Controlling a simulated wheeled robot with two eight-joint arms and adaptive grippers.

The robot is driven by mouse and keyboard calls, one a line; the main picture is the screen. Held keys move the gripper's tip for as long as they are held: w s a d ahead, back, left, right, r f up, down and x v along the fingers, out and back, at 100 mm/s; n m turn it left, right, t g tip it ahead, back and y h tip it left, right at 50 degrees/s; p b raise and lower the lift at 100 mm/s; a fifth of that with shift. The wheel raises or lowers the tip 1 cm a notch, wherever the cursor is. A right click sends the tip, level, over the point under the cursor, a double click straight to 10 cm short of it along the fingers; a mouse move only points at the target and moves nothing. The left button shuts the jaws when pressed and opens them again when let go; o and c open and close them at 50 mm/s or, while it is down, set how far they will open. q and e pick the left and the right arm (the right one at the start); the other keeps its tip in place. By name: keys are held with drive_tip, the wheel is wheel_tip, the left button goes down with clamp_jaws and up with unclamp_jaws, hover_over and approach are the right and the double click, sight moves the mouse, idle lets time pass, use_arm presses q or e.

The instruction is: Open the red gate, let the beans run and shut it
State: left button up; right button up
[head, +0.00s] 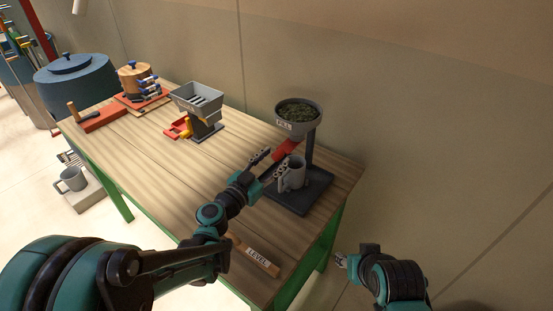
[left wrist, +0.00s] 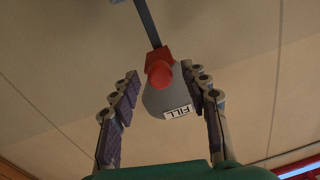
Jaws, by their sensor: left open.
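The grey hopper (head: 281,120) holds dark green beans (head: 298,110) on a dark stand (head: 311,146). The red gate (head: 286,149) sticks out below the hopper. A grey mug (head: 294,176) stands upright on the stand's base, under the gate. My left gripper (head: 268,165) is open beside the gate and mug. In the left wrist view, the round red end of the gate (left wrist: 160,75) shows between the spread fingers, in front of a grey body labelled FILL (left wrist: 155,102). Contact cannot be told. My right gripper (head: 342,260) is past the table's right end; its jaws are unclear.
On the wooden table (head: 150,140) stand a grey slotted hopper (head: 197,98) with red and yellow parts, a wooden drum (head: 136,80) and a red block (head: 103,117). A LEVEL bar (head: 257,257) lies near the front edge. Another mug (head: 71,179) stands lower, left of the table.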

use_arm(q)
drive_tip(key=shift+x, duration=0.85)
clamp_jaws()
drive_tip(key=shift+v, duration=1.8)
unclamp_jaws()
drive_tip(key=shift+w, duration=0.1)
drive_tip(key=shift+a, duration=0.1)
